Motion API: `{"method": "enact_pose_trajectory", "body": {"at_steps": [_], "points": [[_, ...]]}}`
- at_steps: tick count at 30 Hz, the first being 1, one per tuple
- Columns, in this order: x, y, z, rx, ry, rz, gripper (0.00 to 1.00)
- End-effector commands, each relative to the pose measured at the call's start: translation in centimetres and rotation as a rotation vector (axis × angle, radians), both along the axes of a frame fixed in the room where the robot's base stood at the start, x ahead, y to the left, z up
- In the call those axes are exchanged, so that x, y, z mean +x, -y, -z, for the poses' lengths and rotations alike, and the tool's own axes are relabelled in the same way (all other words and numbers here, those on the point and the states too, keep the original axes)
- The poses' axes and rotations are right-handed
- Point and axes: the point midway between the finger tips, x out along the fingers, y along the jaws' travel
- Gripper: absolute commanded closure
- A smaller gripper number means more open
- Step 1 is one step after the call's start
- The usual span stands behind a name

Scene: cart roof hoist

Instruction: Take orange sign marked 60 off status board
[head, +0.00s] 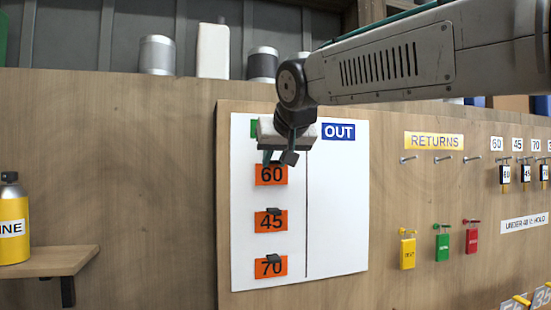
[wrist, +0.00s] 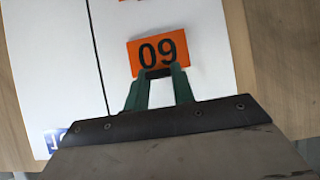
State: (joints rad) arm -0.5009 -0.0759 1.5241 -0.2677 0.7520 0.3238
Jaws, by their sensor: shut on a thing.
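The orange sign marked 60 (head: 271,175) is at the top of the left column of the white status board (head: 338,220). It also shows, upside down, in the wrist view (wrist: 157,48). My gripper (head: 285,160) is at the sign's top edge. In the wrist view its green fingers (wrist: 160,76) are closed on the dark tab at that edge. The sign appears to lie against the board; I cannot tell if there is a gap. Below it are the orange signs marked 45 (head: 271,221) and 70 (head: 271,267), each with a dark tab on top.
A blue OUT label (head: 338,132) heads the right column, which is bare. Right of the board are a RETURNS label (head: 434,141), hooks and hanging coloured tags (head: 442,246). A yellow bottle (head: 13,222) stands on a shelf (head: 50,262) at left. Cans stand along the top.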

Motion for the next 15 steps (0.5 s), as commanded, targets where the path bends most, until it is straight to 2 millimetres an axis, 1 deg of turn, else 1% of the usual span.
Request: {"method": "enact_pose_trajectory", "body": {"at_steps": [15], "points": [[-0.75, 0.20, -0.01, -0.001, 0.000, -0.001, 1.00]]}}
